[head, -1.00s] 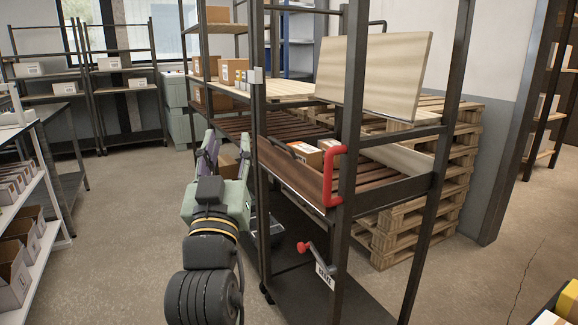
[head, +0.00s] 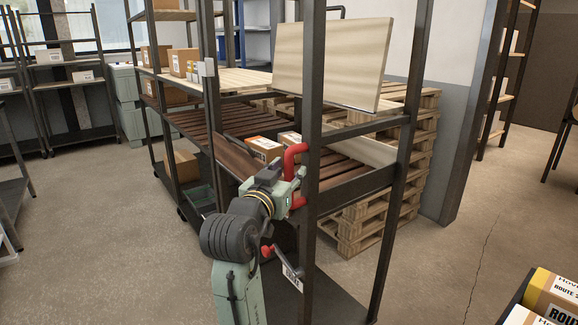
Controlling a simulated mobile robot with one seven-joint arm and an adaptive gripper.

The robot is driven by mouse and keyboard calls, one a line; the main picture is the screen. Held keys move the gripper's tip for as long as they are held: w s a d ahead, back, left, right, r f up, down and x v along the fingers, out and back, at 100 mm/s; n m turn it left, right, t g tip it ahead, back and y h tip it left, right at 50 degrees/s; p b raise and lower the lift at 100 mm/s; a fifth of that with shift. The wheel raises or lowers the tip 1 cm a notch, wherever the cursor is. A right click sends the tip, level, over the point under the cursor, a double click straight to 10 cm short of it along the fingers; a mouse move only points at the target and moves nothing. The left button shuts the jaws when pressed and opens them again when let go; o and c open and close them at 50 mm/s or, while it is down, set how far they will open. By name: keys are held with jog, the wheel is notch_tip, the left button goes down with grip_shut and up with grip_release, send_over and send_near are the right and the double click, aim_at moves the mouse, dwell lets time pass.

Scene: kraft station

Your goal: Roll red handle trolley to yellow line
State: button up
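The trolley (head: 355,179) is a tall dark metal frame with shelves, standing in the middle of the head view. Its red handle (head: 293,151) is a C-shaped bar on the near upright post. My gripper (head: 299,179) is at the handle, overlapping the middle of its upright bar from the left. The handle's top and bottom ends show above and below the gripper. The fingers are too small and overlapped to tell whether they are closed around the bar. A lever with a red knob (head: 266,251) sits lower on the trolley, partly behind my arm. No yellow line is in view.
Small cartons (head: 264,149) sit on the trolley's shelf, and a pale board (head: 330,62) stands above. Stacked wooden pallets (head: 362,222) are close behind. A dark rack (head: 170,165) with boxes stands at the left. Yellow-and-white boxes (head: 553,292) are at the lower right. Floor right of the trolley is open.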

jog(key=shift+x, duration=0.85)
jog(key=shift+c, duration=0.4)
grip_shut()
